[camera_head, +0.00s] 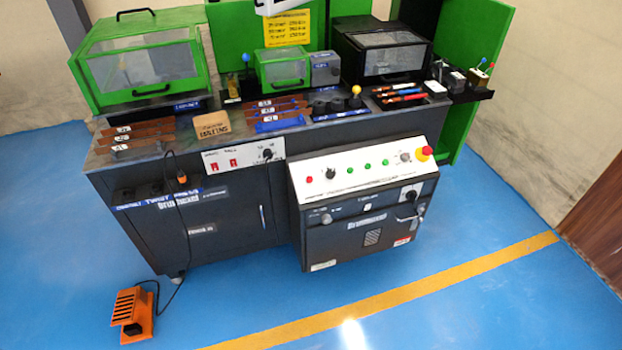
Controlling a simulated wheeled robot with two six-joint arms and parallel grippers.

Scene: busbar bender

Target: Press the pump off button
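The busbar machine's white sloped control panel (345,184) is on the right front of the bench. A small red button (309,180) is at its left end. A black knob (330,174) comes after it, then three green buttons, the first (350,170) near the middle. A grey knob (405,157) and a large red mushroom button on a yellow base (425,152) are at the right end. The labels are too small to read, so I cannot tell which button is pump off. Neither gripper is in view.
A smaller white panel (244,158) with two red switches is left of the control panel. An orange foot pedal (132,314) with a cable lies on the blue floor at left. The floor in front of the machine is clear, crossed by a yellow line (400,295).

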